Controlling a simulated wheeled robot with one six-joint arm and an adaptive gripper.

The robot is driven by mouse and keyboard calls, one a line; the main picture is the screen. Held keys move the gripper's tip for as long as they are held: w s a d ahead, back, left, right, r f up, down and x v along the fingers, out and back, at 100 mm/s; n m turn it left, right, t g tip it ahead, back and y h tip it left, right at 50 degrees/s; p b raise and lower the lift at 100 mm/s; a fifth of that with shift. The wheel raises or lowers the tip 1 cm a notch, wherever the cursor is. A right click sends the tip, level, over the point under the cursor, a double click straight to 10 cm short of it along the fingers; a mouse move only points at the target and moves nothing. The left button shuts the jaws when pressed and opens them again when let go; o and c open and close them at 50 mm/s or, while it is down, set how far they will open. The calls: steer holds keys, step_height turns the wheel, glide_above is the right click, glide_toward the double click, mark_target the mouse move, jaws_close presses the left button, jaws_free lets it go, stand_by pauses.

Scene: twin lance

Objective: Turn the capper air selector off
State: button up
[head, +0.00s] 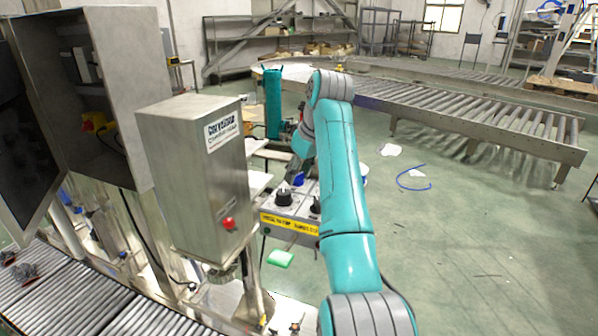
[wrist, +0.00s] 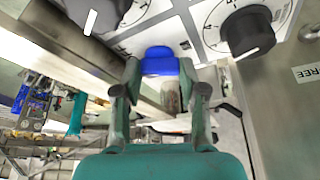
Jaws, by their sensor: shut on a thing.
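A blue knob or lever (wrist: 158,62) sits at the edge of a white-labelled panel in the wrist view, and I take it to be the capper air selector. My gripper (wrist: 160,75) has a finger on each side of it and is shut on it. In the head view a small blue part (head: 298,180) shows beside the dark gripper end (head: 296,168), partly hidden by my arm. The selector's pointer and setting cannot be read. The panel box (head: 290,212) carries a yellow label strip.
Black dials with white pointers flank the blue part in the wrist view, left (wrist: 97,12) and right (wrist: 248,32). They also show in the head view (head: 283,197). A steel conveyor control box (head: 195,175) with a red button (head: 229,223) stands close on the left.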

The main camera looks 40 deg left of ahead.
steer(key=shift+m, duration=0.4)
steer(key=o, duration=0.9)
steer(key=shift+c, duration=0.2)
steer(key=v, duration=0.7)
steer(key=shift+s+r, duration=0.15)
steer(key=shift+r, duration=0.05)
steer(key=shift+d, duration=0.2)
